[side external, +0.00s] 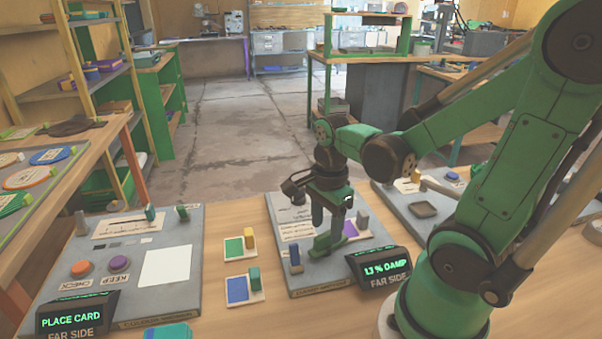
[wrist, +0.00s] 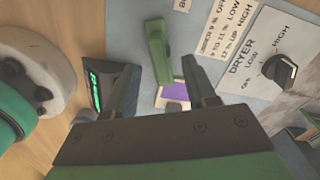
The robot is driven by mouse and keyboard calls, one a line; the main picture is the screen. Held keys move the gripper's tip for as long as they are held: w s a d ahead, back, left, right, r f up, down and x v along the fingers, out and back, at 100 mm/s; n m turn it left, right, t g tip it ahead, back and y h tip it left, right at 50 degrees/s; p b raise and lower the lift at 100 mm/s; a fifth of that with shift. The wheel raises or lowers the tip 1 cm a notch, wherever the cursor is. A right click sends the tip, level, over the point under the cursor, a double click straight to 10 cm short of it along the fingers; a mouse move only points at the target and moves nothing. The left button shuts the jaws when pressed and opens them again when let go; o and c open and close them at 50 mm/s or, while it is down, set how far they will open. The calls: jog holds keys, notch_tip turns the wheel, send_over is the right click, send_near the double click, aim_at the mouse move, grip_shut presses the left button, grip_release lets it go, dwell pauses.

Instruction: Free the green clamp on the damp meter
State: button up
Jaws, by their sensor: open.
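The green clamp (side external: 327,243) stands on this panel, below my gripper (side external: 329,222). In the wrist view the clamp (wrist: 159,50) is a green bar lying between my two spread fingers (wrist: 158,66). A card with a purple patch (wrist: 174,92) lies at the clamp's near end. My gripper is open, and I cannot tell whether a finger touches the clamp. The display (wrist: 97,84) also shows in the wrist view.
A dryer knob (wrist: 281,69) and printed labels (wrist: 226,35) lie right of the clamp. Two colour cards (side external: 240,248) lie left; another panel (side external: 165,285) reads "PLACE CARD".

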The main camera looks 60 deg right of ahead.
jog(key=shift+f, duration=1.05)
grip_shut()
